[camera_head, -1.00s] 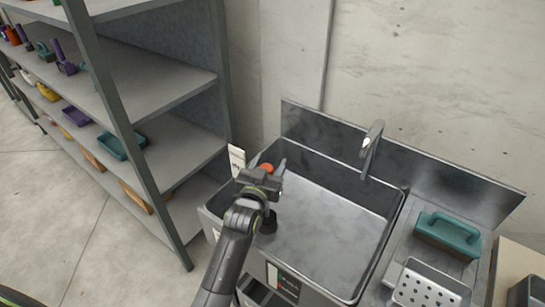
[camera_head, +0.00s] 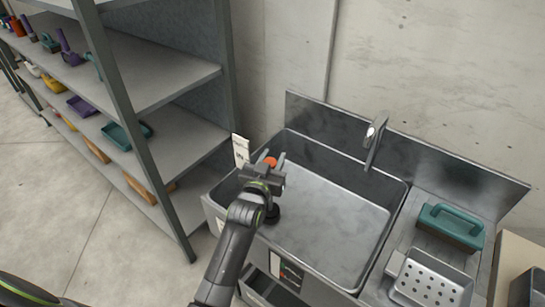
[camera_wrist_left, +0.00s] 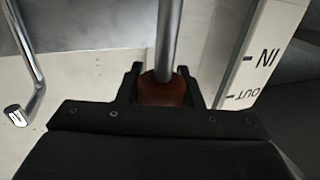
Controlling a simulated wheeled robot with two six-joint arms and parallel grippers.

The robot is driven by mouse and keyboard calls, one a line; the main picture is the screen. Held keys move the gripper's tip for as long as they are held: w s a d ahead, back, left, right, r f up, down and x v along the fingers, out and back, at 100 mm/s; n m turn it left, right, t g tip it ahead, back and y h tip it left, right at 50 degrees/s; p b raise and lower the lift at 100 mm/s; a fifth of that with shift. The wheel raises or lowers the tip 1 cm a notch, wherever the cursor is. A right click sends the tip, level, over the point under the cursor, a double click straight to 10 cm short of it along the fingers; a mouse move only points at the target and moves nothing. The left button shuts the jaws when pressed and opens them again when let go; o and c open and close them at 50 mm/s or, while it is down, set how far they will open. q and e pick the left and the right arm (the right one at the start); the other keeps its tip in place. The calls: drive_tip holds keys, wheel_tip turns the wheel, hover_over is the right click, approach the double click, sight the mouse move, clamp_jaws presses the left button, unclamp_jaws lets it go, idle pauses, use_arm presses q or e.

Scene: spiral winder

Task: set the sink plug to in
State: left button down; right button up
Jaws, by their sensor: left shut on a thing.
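My left gripper (camera_head: 270,161) is over the left side of the sink (camera_head: 325,220) in the head view. It is shut on an orange-red knob (camera_head: 270,162). In the left wrist view the knob (camera_wrist_left: 163,90) sits between the two black fingers, with a grey metal rod (camera_wrist_left: 169,35) running from it. A white plate (camera_wrist_left: 262,55) marked IN and OUT stands beside the knob; the knob looks nearer the OUT mark, though the angle makes this unsure. The plate also shows in the head view (camera_head: 240,150). A dark round piece (camera_head: 271,214) shows low in the basin, partly hidden by my arm. My right gripper is out of view.
A faucet (camera_head: 375,140) rises at the back of the sink. A teal-handled brush or block (camera_head: 450,227) and a perforated metal tray (camera_head: 428,285) are on the right-hand counter. Grey shelving (camera_head: 180,90) with coloured items stands at the left. The basin's middle is clear.

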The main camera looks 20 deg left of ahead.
use_arm(q)
wheel_tip(320, 180, down, 3)
drive_tip(key=shift+f+b, duration=0.1)
drive_tip(key=shift+b, duration=0.55)
drive_tip(key=shift+f, duration=0.1)
drive_tip(key=c, duration=1)
unclamp_jaws()
drive_tip(key=shift+w, duration=0.1)
wheel_tip(320, 180, up, 10)
